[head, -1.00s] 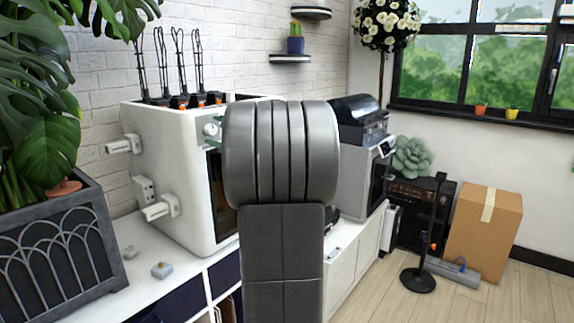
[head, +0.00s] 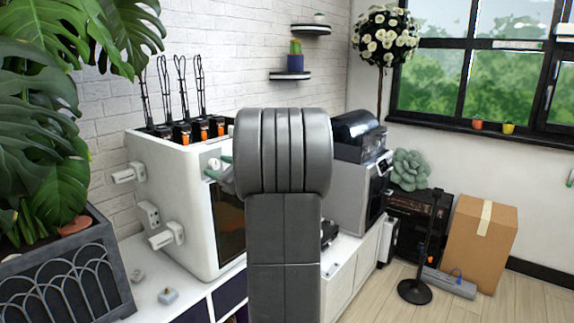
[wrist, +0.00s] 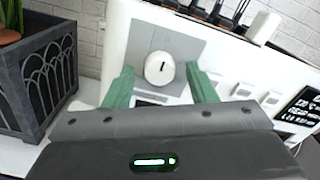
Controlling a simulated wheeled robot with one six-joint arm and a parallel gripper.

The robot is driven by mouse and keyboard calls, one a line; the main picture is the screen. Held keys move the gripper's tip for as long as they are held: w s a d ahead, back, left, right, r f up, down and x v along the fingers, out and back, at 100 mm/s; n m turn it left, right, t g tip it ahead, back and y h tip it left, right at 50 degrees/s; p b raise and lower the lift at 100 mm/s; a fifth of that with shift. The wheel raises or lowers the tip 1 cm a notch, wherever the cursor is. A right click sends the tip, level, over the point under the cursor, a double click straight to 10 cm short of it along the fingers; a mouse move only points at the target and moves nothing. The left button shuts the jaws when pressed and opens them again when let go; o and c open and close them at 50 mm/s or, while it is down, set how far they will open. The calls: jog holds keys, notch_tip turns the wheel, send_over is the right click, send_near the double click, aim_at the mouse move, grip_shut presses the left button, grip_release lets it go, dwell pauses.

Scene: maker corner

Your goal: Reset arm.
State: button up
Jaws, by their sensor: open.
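My gripper (wrist: 160,90) is open in the wrist view, with its two green fingers apart. Between and beyond the fingers is a round white knob (wrist: 159,68) with a dark mark, on a grey plate on a white machine (wrist: 118,45). I cannot tell whether the fingers touch anything. In the head view my grey arm stands in the middle and hides most of the gripper; a bit of green finger shows beside the front of the white machine (head: 165,195).
A planter (head: 60,275) with a large leafy plant stands at the left. Small pale parts (head: 168,296) lie on the white counter. A second machine (head: 352,190) stands right of my arm. A cardboard box (head: 480,240) and a black stand (head: 415,290) are on the floor at right.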

jog(key=shift+r+m+p, duration=0.1)
jog(key=shift+m+p, duration=0.5)
